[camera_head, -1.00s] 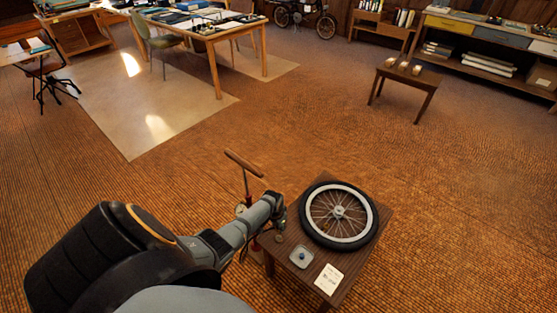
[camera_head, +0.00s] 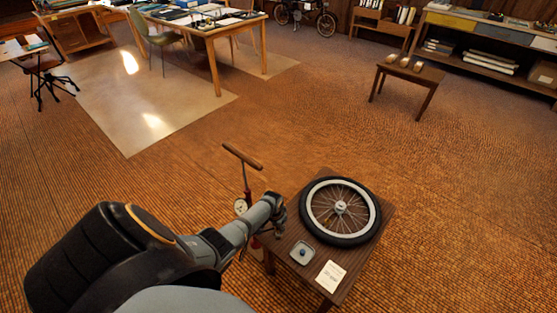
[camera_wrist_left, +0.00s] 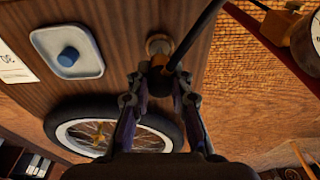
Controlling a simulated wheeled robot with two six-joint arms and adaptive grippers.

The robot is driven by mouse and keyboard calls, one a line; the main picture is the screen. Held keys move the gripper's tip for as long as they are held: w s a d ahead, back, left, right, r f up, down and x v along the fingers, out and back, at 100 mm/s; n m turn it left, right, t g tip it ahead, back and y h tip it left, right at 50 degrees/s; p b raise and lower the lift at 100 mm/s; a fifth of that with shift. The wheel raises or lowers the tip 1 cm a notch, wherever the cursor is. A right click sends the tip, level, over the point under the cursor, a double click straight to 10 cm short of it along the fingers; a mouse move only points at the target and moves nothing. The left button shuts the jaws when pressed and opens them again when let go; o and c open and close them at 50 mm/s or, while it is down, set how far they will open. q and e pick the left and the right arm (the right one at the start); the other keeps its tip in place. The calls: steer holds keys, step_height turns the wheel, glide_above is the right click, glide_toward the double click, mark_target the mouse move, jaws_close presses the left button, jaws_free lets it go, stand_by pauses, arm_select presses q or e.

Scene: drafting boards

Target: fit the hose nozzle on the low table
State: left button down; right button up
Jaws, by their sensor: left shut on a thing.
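The low table (camera_head: 318,278) is dark wood and carries a spoked wheel (camera_head: 340,211) with a black tyre lying flat. My left gripper (camera_head: 279,214) is at the table's left edge, beside the wheel. In the left wrist view my left gripper (camera_wrist_left: 160,88) is shut on the dark hose nozzle (camera_wrist_left: 160,68), from which a black hose (camera_wrist_left: 198,32) runs to the upper right. A round brass-coloured piece (camera_wrist_left: 157,43) shows just beyond the nozzle over the wood; I cannot tell whether they touch. The floor pump (camera_head: 242,184), with wooden handle and gauge, stands left of the table.
A small tray (camera_head: 292,256) with a blue-grey knob and a white card (camera_head: 330,277) lie at the table's near side. A small stool-like table (camera_head: 424,75) with several small cups stands far right. The floor between is clear.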

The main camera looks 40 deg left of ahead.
arm_select(q)
steer(key=shift+f+b, duration=1)
steer(key=shift+f, duration=0.2)
steer(key=c, duration=1.1)
jaws_free()
steer(key=shift+c, duration=0.2)
step_height(320, 180, up, 12)
steer(key=s, duration=0.1)
steer(key=shift+s, duration=0.4)
steer(key=shift+f, duration=0.1)
